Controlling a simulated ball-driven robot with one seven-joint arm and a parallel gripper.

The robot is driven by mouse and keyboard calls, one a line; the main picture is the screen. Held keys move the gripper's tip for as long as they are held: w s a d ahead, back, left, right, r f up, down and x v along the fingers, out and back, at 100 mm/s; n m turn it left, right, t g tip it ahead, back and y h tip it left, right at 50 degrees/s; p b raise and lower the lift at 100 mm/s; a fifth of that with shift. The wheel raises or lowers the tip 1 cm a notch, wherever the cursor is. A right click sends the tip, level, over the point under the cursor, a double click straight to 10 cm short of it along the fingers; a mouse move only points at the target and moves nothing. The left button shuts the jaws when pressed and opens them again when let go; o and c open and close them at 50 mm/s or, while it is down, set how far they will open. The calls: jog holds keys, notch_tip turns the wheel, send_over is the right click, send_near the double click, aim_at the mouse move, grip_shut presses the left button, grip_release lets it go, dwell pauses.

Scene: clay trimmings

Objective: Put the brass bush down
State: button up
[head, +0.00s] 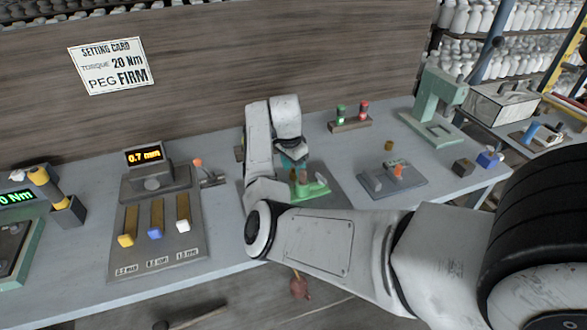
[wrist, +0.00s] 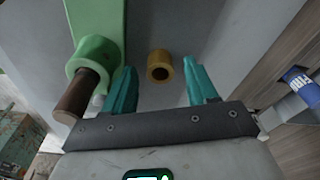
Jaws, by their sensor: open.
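The brass bush (wrist: 160,65) is a short yellow-brown ring with a dark bore. In the wrist view it shows between and a little beyond the teal fingertips of my gripper (wrist: 163,80). Gaps show on both sides, so the fingers are open and not on it. In the head view my gripper (head: 293,163) is over the bench, by a green fixture (head: 314,189), and hides what lies under it. In the wrist view a green fixture (wrist: 95,50) with a ring and a brown peg (wrist: 80,95) stands close beside the left finger.
A lamp block (head: 350,126) stands at the back, a green press frame (head: 435,120) at the right. A gauge board with sliders (head: 160,250) lies left.

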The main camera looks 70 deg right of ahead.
notch_tip(320, 180, up, 12)
jog(key=a+b, duration=0.1)
jog(key=shift+w+f, duration=0.15)
jog(key=shift+w, duration=0.2)
jog(key=shift+a, duration=0.1)
dwell(0.3)
